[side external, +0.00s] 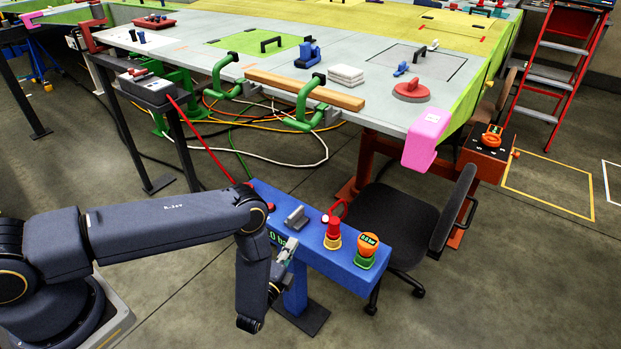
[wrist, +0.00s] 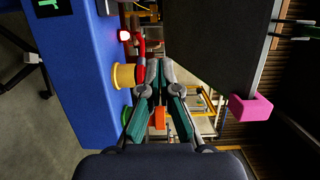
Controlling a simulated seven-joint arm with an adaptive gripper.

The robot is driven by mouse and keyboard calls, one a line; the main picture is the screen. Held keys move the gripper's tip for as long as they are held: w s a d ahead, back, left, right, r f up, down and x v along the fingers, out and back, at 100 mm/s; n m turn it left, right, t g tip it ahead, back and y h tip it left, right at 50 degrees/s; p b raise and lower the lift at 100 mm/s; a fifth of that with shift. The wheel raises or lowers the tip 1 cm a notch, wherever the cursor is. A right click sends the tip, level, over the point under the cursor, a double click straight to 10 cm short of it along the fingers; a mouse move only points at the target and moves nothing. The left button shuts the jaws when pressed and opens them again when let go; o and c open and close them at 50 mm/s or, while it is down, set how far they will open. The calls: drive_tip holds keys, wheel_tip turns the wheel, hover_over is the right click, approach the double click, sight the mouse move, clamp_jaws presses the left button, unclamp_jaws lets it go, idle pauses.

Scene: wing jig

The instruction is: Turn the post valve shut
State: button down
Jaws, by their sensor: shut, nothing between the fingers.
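A blue pedestal (side external: 318,250) stands in front of my arm. On its top are a grey lever (side external: 296,218), a red part on a yellow collar (side external: 333,241) with a red loop beside it, and an orange-topped fitting with a small readout (side external: 368,243) on a green base. A separate orange handle (side external: 492,137) sits on a dark box at the table's right corner. I cannot tell which fitting is the post valve. My gripper (side external: 288,247) is shut and empty beside the pedestal. In the wrist view, its closed fingertips (wrist: 160,65) are right of the yellow collar (wrist: 124,76), apart from it.
The large wing table (side external: 390,110) with green clamps (side external: 302,110) stands behind the pedestal. A black chair (side external: 395,225) is close to the pedestal's right. A pink block (side external: 426,137) hangs at the table corner. Hoses and cables lie under the table.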

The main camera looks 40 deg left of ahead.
wheel_tip(320, 180, down, 4)
hover_over(293, 235)
drive_tip(key=d, duration=0.5)
drive_tip(key=shift+a, duration=0.15)
drive_tip(key=a, duration=0.3)
drive_tip(key=shift+w+a, duration=0.1)
drive_tip(key=shift+w, duration=0.1)
drive_tip(key=shift+a, duration=0.4)
drive_tip(key=shift+s+a+m+t+h, duration=0.15)
drive_tip(key=shift+m+h, duration=0.25)
drive_tip(key=shift+h, duration=0.25)
drive_tip(key=shift+s+a+m+t+h, duration=0.15)
drive_tip(key=shift+m+h, duration=0.25)
drive_tip(key=shift+h, duration=0.25)
